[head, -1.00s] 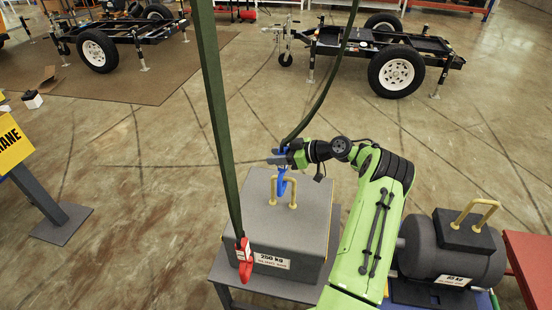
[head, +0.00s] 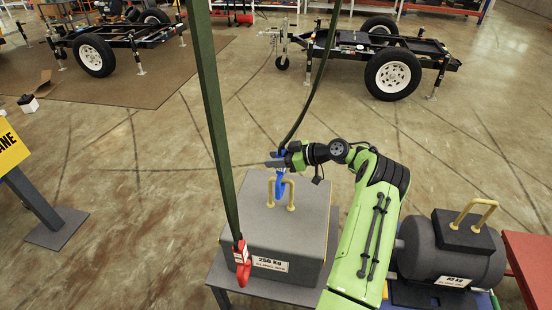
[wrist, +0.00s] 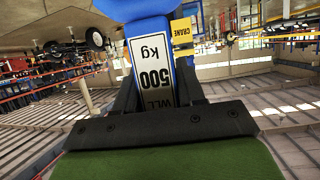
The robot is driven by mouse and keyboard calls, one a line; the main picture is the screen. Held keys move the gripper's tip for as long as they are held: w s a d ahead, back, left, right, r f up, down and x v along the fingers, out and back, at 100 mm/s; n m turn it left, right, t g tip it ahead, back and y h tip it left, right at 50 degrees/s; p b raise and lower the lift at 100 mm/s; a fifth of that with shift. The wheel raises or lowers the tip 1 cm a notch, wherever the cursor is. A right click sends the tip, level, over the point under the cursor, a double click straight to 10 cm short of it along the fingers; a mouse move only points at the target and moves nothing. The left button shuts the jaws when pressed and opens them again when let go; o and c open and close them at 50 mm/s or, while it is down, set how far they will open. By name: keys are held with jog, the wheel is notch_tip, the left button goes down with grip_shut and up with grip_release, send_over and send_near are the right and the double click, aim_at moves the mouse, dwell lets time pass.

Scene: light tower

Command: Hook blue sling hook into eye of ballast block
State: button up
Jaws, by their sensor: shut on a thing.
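The ballast block (head: 262,232) is a grey box labelled 250 kg, on a grey stand. A tan eye (head: 291,192) rises from its top. My gripper (head: 279,162) is shut on the blue sling hook (head: 280,187) just above the eye. The hook hangs down beside the eye's upper left part; I cannot tell whether it passes through. In the wrist view the blue hook body (wrist: 145,12) carries a 500 kg label between my fingers, and its tip is hidden. The red hook (head: 242,268) hangs on a green sling (head: 217,120) in front of the block.
A second green sling (head: 318,85) runs up from my gripper. A dark cylinder (head: 450,250) with a tan handle stands at the right, beside a red surface (head: 530,258). A yellow crane sign (head: 8,148) stands left.

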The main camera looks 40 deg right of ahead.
jog(key=shift+f, duration=0.2)
jog(key=o, duration=1.2)
jog(key=shift+o, duration=0.2)
jog(key=shift+s, duration=0.1)
jog(key=p+v, duration=0.2)
jog(key=v, duration=1.3)
jog(key=shift+s+d, duration=0.25)
jog(key=shift+r, duration=0.1)
